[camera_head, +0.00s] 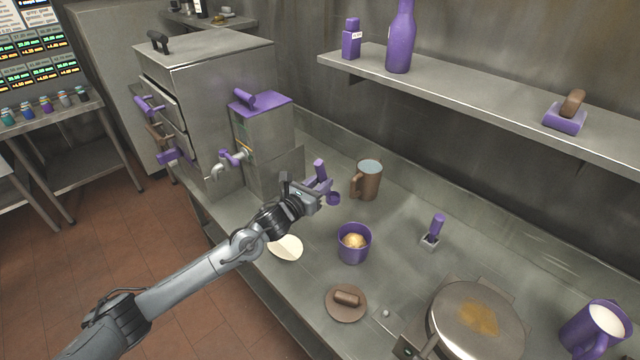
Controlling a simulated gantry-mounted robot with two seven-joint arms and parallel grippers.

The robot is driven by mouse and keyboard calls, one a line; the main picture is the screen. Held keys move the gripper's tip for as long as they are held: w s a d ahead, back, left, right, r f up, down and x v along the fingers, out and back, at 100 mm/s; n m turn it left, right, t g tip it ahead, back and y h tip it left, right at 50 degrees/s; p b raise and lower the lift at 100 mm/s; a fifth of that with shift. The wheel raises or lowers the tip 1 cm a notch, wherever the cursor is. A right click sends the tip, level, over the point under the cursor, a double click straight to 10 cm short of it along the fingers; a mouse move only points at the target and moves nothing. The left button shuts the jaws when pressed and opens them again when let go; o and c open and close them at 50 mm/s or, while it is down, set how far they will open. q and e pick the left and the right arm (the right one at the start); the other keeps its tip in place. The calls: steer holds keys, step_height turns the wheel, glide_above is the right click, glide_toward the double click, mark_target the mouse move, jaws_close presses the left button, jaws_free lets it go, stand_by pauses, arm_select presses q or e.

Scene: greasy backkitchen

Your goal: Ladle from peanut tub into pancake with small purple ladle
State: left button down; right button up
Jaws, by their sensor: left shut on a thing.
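My left gripper (319,190) is shut on the small purple ladle (320,170), holding it above the counter. The ladle's small round bowl (333,199) hangs at the right of the fingers; its contents are too small to tell. A purple tub with tan contents (353,257), likely the peanut tub, stands below and right of the gripper, apart from the ladle. A pale round disc (287,249) lies left of the tub, partly hidden by my arm. A round griddle (452,312) at lower right bears a golden-brown patch (479,319). I cannot tell which is the pancake. My right gripper is not in view.
A brown mug (367,183) stands behind the tub. A brown lid (346,311) lies in front of it. A purple-handled tool (433,232) stands to its right. A purple pitcher (592,331) is at far right. A metal dispenser (262,130) stands at left; a shelf (470,92) overhangs the back.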

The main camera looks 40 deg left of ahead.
mark_target(317, 167)
arm_select(q)
steer(key=shift+r+p, duration=1.8)
steer(key=shift+r, duration=1.45)
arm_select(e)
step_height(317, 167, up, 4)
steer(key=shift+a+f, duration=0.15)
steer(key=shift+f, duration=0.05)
